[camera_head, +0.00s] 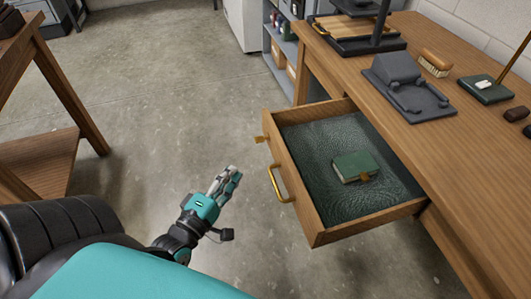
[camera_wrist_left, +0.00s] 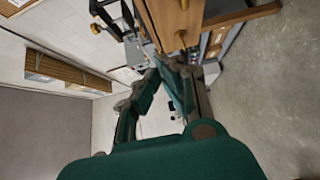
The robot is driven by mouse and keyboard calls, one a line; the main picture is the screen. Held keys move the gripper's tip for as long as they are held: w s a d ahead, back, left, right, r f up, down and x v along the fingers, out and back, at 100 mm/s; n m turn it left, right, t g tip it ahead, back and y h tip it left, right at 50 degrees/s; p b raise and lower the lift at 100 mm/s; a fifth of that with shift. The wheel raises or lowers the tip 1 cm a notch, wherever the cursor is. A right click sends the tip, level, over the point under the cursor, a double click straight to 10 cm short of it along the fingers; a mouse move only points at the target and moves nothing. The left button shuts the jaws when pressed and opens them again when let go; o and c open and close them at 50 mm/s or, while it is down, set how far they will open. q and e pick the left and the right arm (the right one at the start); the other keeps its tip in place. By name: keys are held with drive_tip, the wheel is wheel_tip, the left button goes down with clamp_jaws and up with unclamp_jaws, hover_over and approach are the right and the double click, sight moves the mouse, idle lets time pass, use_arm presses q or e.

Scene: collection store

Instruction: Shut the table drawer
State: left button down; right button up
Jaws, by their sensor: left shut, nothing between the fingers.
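The table drawer (camera_head: 292,182) is pulled well out of the wooden table (camera_head: 447,130). It has a wooden front with a brass handle (camera_head: 279,183) and a dark green lining. A green book (camera_head: 354,166) with a clasp lies inside it. My left gripper (camera_head: 232,172) is shut and empty, in front of the drawer and to the left of the handle, apart from it. In the left wrist view the gripper (camera_wrist_left: 177,75) shows with its fingertips together, and wooden furniture with a brass part is beyond them. My right gripper is not in view.
A dark grey stand (camera_head: 408,85), a brush (camera_head: 435,62) and a green box (camera_head: 486,89) are on the tabletop. A grey shelf (camera_head: 284,52) stands behind the table. Another wooden table (camera_head: 62,83) is at the left. The floor between is clear.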

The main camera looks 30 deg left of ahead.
use_arm(q)
drive_tip(key=shift+w+d+b, duration=0.25)
drive_tip(key=shift+w+d, duration=0.05)
drive_tip(key=shift+w, duration=1.75)
drive_tip(key=shift+w+d+b, duration=0.2)
drive_tip(key=shift+w+d, duration=0.1)
drive_tip(key=shift+w, duration=1.7)
drive_tip(key=shift+w+d+b, duration=0.25)
drive_tip(key=shift+w+d, duration=0.05)
drive_tip(key=shift+w, duration=1.75)
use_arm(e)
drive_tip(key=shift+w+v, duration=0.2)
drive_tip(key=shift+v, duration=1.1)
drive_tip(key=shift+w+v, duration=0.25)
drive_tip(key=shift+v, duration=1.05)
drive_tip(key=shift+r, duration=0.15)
